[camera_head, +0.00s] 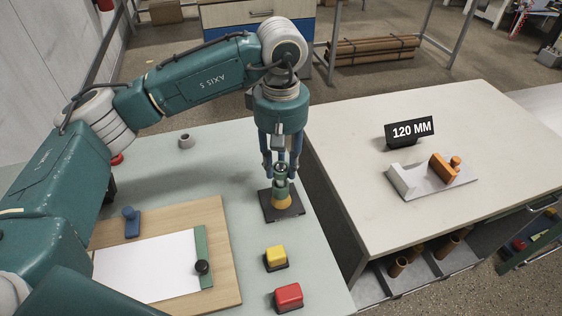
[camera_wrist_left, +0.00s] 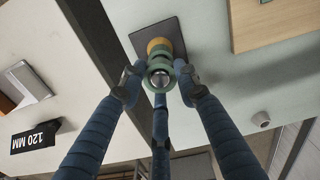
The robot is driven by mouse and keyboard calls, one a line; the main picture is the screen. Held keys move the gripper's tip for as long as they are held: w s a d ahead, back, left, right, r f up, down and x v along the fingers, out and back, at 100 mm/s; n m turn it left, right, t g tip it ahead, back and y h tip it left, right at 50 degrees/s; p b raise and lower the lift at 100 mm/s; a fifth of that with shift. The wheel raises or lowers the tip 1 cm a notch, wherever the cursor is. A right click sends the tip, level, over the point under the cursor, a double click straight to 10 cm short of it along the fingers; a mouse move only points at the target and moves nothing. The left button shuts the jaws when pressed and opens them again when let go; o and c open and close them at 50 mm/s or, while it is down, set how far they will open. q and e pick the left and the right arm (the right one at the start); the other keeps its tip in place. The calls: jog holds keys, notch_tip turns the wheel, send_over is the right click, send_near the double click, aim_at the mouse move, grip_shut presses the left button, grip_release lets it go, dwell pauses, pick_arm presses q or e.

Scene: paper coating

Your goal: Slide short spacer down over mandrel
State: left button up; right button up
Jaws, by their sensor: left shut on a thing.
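A black square base plate (camera_head: 270,208) lies on the pale green table with an orange collar (camera_head: 283,202) on it. Above the collar stand stacked green rings (camera_head: 281,187), around what looks like the mandrel. The upper green ring (camera_wrist_left: 160,66), seemingly the short spacer, shows in the left wrist view with a grey metal end (camera_wrist_left: 160,78) in its middle. My left gripper (camera_head: 280,172) points down, its blue fingers shut on this green piece from several sides. I cannot tell exactly how low the ring sits. My right gripper is not in view.
A grey ring (camera_head: 186,141) stands free at the back left. Yellow (camera_head: 276,257) and red (camera_head: 288,296) blocks sit in front of the plate. A wooden board (camera_head: 226,260) with white paper lies left. A second table (camera_head: 440,130) holds a 120 MM sign (camera_head: 410,131) and an orange-grey fixture (camera_head: 420,188).

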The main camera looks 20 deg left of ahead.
pick_arm(q)
jog(key=o, duration=1.2)
jog(key=shift+c, duration=0.2)
notch_tip(320, 180, up, 12)
jog(key=shift+f, duration=0.1)
